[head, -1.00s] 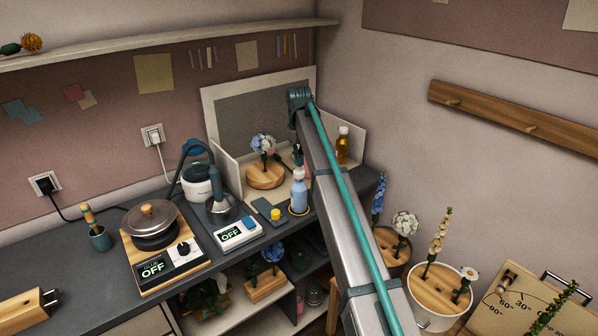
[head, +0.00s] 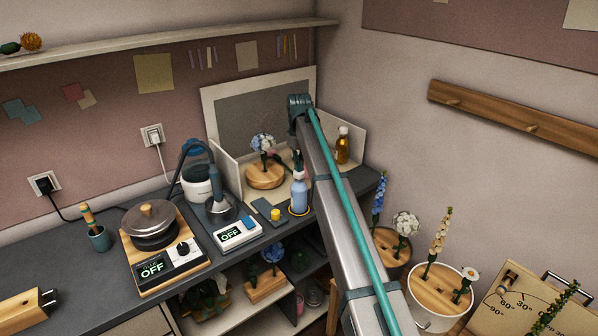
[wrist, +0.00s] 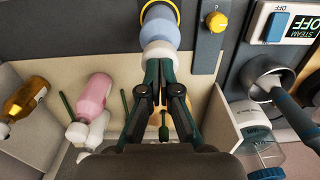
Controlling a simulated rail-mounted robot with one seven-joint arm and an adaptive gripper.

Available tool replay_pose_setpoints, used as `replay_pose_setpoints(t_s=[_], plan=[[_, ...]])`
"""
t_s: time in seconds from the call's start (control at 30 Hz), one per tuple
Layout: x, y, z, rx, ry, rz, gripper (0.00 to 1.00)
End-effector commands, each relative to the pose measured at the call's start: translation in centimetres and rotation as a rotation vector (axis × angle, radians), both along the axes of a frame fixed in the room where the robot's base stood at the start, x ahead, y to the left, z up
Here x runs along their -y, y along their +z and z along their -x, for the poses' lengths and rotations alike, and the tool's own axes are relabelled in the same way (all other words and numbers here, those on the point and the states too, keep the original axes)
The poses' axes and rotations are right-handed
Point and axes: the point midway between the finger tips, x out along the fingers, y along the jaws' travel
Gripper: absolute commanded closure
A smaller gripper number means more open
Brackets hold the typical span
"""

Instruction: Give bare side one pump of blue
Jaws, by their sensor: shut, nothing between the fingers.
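The blue bottle (head: 299,194) with a white top stands upright in a yellow ring at the counter's front. It also shows in the wrist view (wrist: 166,30). My gripper (head: 298,164) is shut and empty, pointing down at the bottle's white top. In the wrist view its fingertips (wrist: 158,64) are at the white top; whether they touch or press it I cannot tell. A pale blue and white flower head (head: 263,142) stands on a round wooden base (head: 265,176) left of the bottle. Its far side is hidden, so I cannot tell which side is bare.
A pink bottle (wrist: 95,92) and an amber bottle (head: 342,146) stand inside the pale backdrop panels (head: 226,172). A small yellow knob (head: 276,214) and the steam unit (head: 238,234), reading OFF, are left of the blue bottle. Potted flowers (head: 438,285) stand at right.

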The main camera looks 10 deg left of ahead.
Motion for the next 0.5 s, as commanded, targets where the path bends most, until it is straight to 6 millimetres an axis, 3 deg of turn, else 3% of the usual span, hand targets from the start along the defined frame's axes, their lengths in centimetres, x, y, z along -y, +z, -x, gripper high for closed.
replay_pose_setpoints(t_s=[0.5], plan=[[0.01, -0.94, 0.02, 0.000, 0.000, 0.000, 1.00]])
